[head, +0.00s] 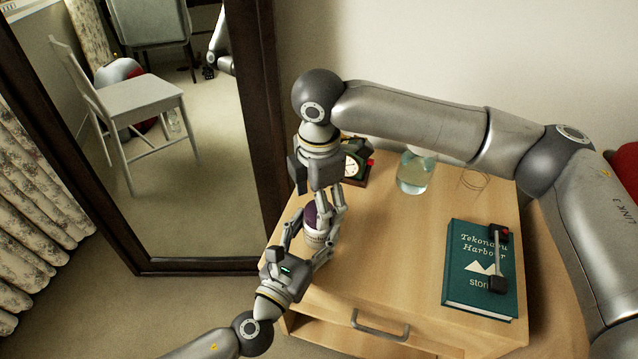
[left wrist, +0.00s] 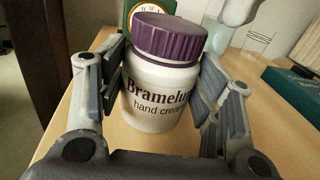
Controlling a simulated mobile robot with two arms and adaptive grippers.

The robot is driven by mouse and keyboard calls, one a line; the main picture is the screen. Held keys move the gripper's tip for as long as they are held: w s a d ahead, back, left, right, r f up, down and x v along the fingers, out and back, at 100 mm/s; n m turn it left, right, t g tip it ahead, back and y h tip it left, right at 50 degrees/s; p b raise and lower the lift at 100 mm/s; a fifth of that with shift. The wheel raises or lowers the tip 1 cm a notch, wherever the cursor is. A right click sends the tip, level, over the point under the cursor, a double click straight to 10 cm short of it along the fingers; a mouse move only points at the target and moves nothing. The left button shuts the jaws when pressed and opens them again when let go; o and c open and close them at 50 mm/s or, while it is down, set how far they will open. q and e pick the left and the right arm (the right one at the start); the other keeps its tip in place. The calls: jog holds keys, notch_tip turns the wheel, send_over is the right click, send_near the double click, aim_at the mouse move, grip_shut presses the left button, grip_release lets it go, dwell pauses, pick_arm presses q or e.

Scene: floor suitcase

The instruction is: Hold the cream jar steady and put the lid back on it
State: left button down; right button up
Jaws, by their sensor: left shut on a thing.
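The white cream jar (left wrist: 155,95) stands upright on the wooden cabinet top, its "hand cream" label facing the left wrist camera. In the head view the lid (head: 310,213) is partly covered by fingers. My left gripper (head: 308,243) is shut on the jar, a finger on each side of its body. My right gripper (head: 329,212) points down from above, close beside the lid in the picture. Its fingertips overlap the jar and left gripper, so contact and opening are unclear.
A dark green clock (head: 354,166) stands behind the jar, with a clear bottle (head: 413,172) right of it. A green book (head: 470,262) with a dark object on it lies at right. A framed mirror (head: 200,130) stands left. The middle of the cabinet top is clear.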

jog(key=shift+f, duration=1.3)
jog(key=shift+c, duration=0.4)
jog(key=c, duration=1)
jog(key=m, duration=1.1)
jog(key=shift+m, duration=0.4)
jog(key=o, duration=1.1)
jog(key=shift+o, duration=0.2)
